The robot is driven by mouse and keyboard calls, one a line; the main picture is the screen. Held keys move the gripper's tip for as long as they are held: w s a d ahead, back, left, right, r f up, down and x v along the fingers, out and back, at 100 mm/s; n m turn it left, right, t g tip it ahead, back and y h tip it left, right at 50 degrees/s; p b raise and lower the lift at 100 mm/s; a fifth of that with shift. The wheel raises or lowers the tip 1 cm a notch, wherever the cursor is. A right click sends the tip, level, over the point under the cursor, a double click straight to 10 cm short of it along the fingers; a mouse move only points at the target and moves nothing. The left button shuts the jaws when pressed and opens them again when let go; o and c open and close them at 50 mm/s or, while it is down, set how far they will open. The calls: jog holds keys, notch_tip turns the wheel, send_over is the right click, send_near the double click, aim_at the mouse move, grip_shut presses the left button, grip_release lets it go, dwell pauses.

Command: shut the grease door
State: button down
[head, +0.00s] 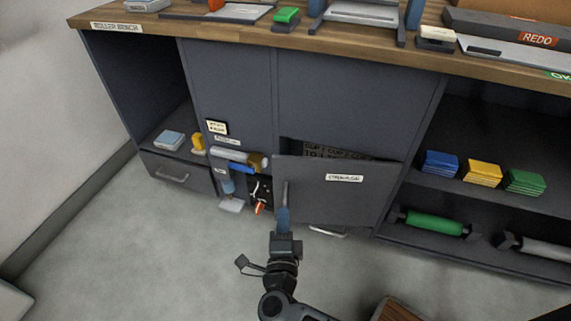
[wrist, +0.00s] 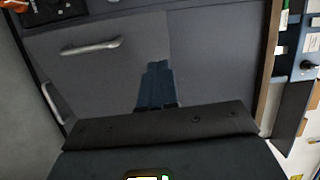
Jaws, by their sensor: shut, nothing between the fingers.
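A grey door (head: 335,198) with a white label too blurred to read stands partly open in the middle of the cabinet in the head view. Dark space and printed lettering show above its top edge. A thin upright handle (head: 285,190) is near its left edge. My gripper (head: 284,213) is shut and empty, with its blue fingers in front of the door's lower left, just below the handle. I cannot tell if they touch. In the wrist view the closed fingers (wrist: 156,80) point at a grey panel (wrist: 205,55) beside a silver bar handle (wrist: 90,47).
Left of the door is a niche with a roller (head: 238,156) and small tools. Open shelves at right hold blue (head: 440,163), yellow (head: 482,174) and green (head: 524,182) blocks and a green roller (head: 434,223). A wooden worktop (head: 240,38) runs above. The floor at left is clear.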

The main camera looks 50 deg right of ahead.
aim_at(286, 165)
jog(key=shift+m+g, duration=0.6)
jog(key=shift+m, duration=0.1)
jog(key=b+x, duration=0.1)
jog(key=x, duration=0.6)
jog(key=b+x, duration=0.1)
jog(key=x, duration=0.7)
jog(key=shift+w+r, duration=0.15)
jog(key=shift+w, duration=0.15)
jog(key=shift+w+d+b, duration=0.1)
jog(key=shift+b, duration=0.2)
